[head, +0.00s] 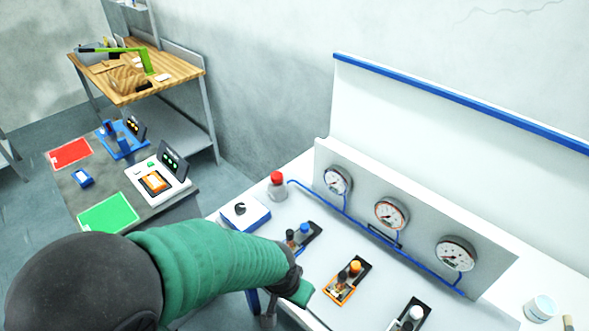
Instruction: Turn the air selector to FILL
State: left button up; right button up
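The likely air selector is a black knob (239,209) on a white box with a blue base (245,214), at the back left corner of the white bench. Its markings are too small to read, so I cannot tell which position it points to. My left arm, in a green sleeve, comes in from the lower left. My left gripper (290,288) is over the bench's front edge, nearer to me than the box and apart from it. Its fingers are mostly hidden by the wrist, so its opening cannot be seen. My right gripper is out of view.
Fixtures with blue (304,233), orange (352,275) and grey (409,316) fittings line the bench before three gauges (391,214). A white jar (540,308) stands far right. A dark table (72,186) is at left.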

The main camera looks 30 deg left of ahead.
aim_at(241, 209)
jog(key=u, duration=1.4)
